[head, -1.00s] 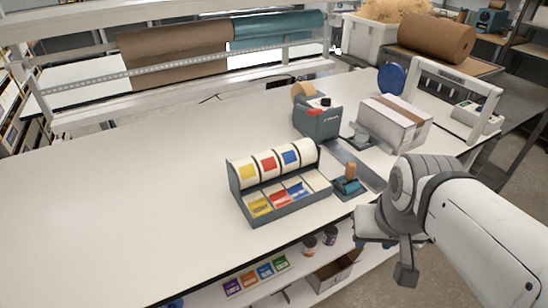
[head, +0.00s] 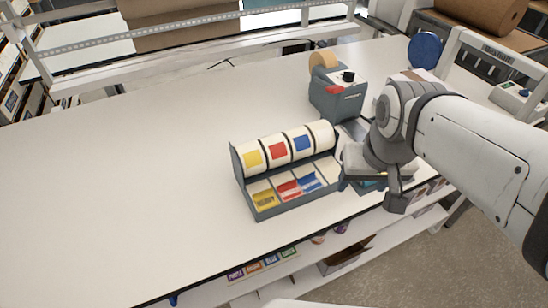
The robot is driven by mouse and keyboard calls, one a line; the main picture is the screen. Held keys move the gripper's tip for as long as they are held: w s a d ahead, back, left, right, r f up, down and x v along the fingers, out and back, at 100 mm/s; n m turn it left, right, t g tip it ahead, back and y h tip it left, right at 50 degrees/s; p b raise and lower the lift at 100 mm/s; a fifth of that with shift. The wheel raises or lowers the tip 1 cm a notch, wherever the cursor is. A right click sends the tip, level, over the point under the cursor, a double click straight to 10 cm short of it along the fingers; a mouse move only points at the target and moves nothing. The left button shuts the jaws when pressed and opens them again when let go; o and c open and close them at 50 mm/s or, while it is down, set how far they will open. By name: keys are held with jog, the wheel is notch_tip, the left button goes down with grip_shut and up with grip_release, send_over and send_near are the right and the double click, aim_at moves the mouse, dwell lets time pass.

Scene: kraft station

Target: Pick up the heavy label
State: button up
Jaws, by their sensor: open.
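A grey label dispenser (head: 284,207) stands on the white table, holding several rolls side by side. The rolls carry a yellow, a red and a blue patch. In front of them lie a yellow label (head: 264,199), a red label (head: 288,189), a blue label (head: 309,182) and a whitish one (head: 327,170). Their print is too small to read, so I cannot tell which is the heavy label. My gripper (head: 371,187) is open, just right of the dispenser and apart from the labels. It partly hides the tools and table behind it.
A grey tape dispenser (head: 338,95) stands behind the label dispenser. My arm hides most of the box at the right. A white frame (head: 490,60) stands at the right end. The table's left half (head: 150,170) is clear. A lower shelf (head: 300,285) holds colored packets.

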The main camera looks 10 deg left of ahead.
jog(key=shift+o, duration=0.4)
jog(key=w+a+f+n+g+b, duration=0.1)
jog(key=w+a, duration=0.4)
jog(key=a, duration=0.6)
jog(key=shift+a+f+n+g+b, duration=0.15)
jog(key=shift+f+n+g+b, duration=0.25)
jog(key=shift+f+n+b, duration=0.55)
jog(key=n+g, duration=0.1)
jog(key=n, duration=0.1)
send_over(263, 195)
notch_tip(263, 195, down, 2)
notch_tip(263, 195, down, 8)
jog(key=shift+r, duration=0.15)
jog(key=c, duration=1.1)
